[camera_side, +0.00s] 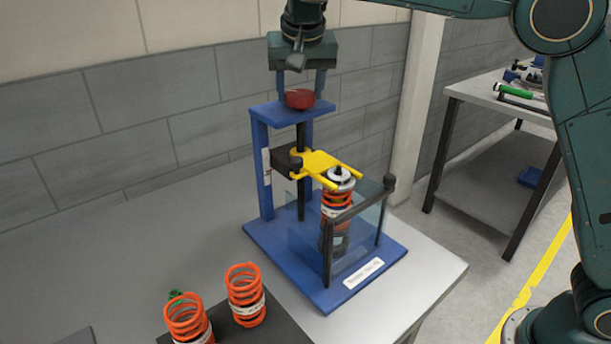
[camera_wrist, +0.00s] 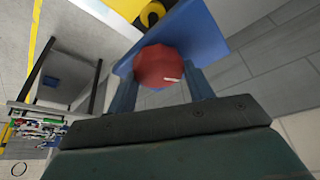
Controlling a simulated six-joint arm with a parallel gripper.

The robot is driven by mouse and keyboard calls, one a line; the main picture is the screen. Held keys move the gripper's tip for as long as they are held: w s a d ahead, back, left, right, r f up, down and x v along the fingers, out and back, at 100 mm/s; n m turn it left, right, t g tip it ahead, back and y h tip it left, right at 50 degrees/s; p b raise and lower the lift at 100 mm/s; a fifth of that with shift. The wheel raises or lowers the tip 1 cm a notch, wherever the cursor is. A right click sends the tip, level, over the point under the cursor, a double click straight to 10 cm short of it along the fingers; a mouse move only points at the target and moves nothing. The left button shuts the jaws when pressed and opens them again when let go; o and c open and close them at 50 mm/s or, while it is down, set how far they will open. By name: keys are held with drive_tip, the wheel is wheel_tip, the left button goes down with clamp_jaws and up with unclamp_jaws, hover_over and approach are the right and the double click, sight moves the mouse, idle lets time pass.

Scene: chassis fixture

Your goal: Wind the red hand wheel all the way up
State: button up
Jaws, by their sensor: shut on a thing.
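The red hand wheel (camera_side: 299,98) sits on top of the blue fixture frame (camera_side: 262,165). My gripper (camera_side: 300,92) is above the fixture, pointing down, with its two fingers shut on the wheel from either side. In the wrist view the red wheel (camera_wrist: 160,68) with a small white mark lies between the fingers. Below the wheel, a yellow fork (camera_side: 325,166) on a black carriage (camera_side: 290,160) reaches to the top of a strut with an orange spring (camera_side: 337,205). The strut stands upright behind a clear guard. Whether the fork touches the spring I cannot tell.
Two loose orange springs (camera_side: 245,295) stand on a dark mat (camera_side: 262,331) at the front of the grey table (camera_side: 130,235). A black-railed clear guard (camera_side: 360,205) surrounds the strut. A second bench (camera_side: 485,90) with tools stands at the right.

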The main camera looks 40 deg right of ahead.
drive_tip(key=shift+d+r, duration=0.1)
drive_tip(key=shift+n+t+y, duration=0.3)
drive_tip(key=shift+n+y, duration=0.6)
drive_tip(key=shift+n, duration=1.4)
drive_tip(key=n+y, duration=0.1)
drive_tip(key=n, duration=0.3)
drive_tip(key=shift+n+y, duration=0.4)
drive_tip(key=shift+n+g+y, duration=0.4)
drive_tip(key=shift+n+y, duration=0.3)
drive_tip(key=shift+n, duration=1.3)
drive_tip(key=shift+n+y, duration=0.3)
drive_tip(key=shift+n, duration=0.4)
drive_tip(key=shift+g, duration=0.3)
drive_tip(key=shift+n+g+y, duration=0.3)
drive_tip(key=shift+n, duration=1.4)
